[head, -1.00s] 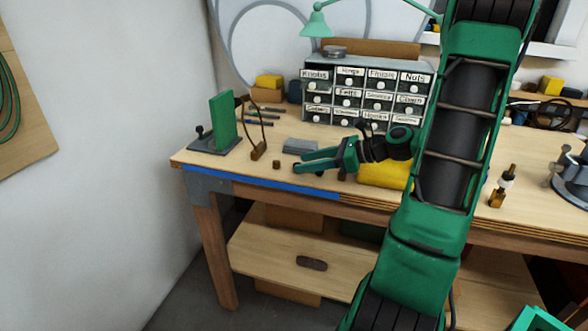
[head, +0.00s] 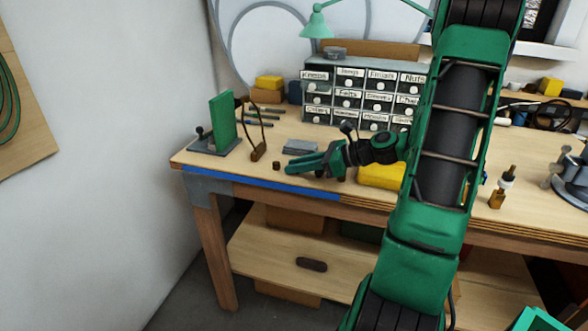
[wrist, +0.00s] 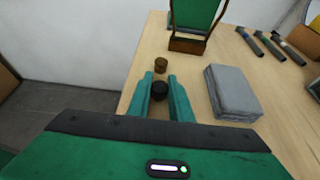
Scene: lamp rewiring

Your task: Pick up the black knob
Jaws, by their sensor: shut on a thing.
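The black knob (wrist: 159,90) is a small dark round piece between the two green fingers of my gripper (wrist: 161,76) in the wrist view. The fingers are shut on its sides. In the head view my gripper (head: 288,168) is low over the bench near its front edge, and the black knob is hidden by the fingers. I cannot tell whether the knob still touches the bench top.
A small brown knob (wrist: 161,65) stands just beyond the fingertips. A grey block (wrist: 232,92) lies to the right. A green upright panel (head: 222,122) stands at the left. A yellow block (head: 382,176) lies beside my arm. The labelled drawer cabinet (head: 362,94) stands behind.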

